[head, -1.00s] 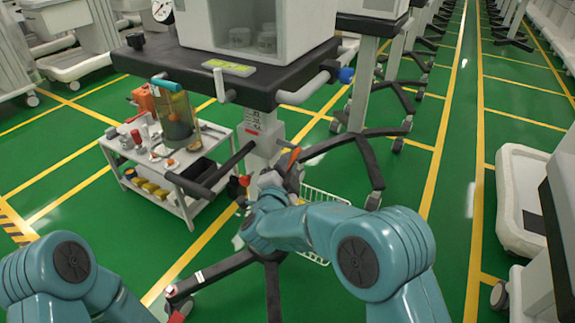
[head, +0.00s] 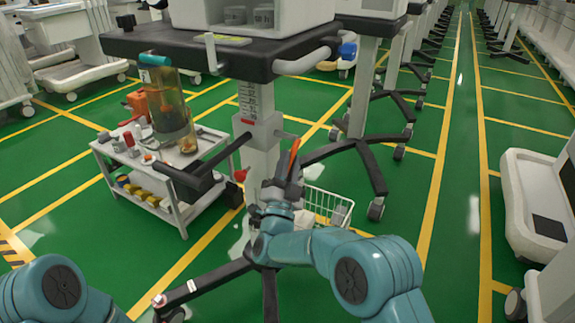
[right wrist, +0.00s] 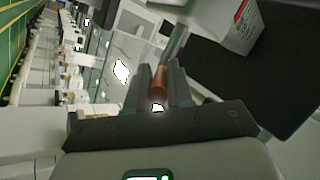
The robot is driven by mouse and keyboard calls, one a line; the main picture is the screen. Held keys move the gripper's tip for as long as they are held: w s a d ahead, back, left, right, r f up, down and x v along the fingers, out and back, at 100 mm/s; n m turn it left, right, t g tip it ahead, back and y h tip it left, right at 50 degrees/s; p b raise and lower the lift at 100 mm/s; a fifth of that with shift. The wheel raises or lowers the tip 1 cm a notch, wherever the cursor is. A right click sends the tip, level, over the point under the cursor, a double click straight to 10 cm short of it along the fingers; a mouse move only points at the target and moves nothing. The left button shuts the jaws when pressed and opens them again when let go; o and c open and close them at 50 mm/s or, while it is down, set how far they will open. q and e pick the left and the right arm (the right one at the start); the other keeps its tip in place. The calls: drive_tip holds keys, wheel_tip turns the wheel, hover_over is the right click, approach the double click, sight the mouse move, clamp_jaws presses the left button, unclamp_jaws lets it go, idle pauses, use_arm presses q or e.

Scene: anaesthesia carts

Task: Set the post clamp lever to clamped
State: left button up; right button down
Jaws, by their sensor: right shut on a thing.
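The post clamp lever has an orange-red grip (head: 294,151) beside the grey post (head: 259,160) of the central cart. My right gripper (head: 288,172) is at the lever, right of the post, with its fingers pointing up. In the right wrist view the orange-brown grip (right wrist: 160,79) sits between the two fingers (right wrist: 159,88), which are shut on it. A metal rod (right wrist: 175,45) runs on beyond the grip. The lever's pivot is hard to make out. My left arm shows at the lower left, but its gripper is out of view.
The cart's dark top (head: 215,52) overhangs the post. A black horizontal bar (head: 185,178) sticks out left of it. A small side table (head: 187,212) with several items stands left, a wire basket (head: 328,205) behind the gripper. Green floor is open at right.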

drive_tip(key=shift+w+d+t, duration=0.2)
drive_tip(key=shift+t, duration=0.3)
drive_tip(key=c, duration=1.1)
unclamp_jaws()
drive_tip(key=shift+f, duration=0.2)
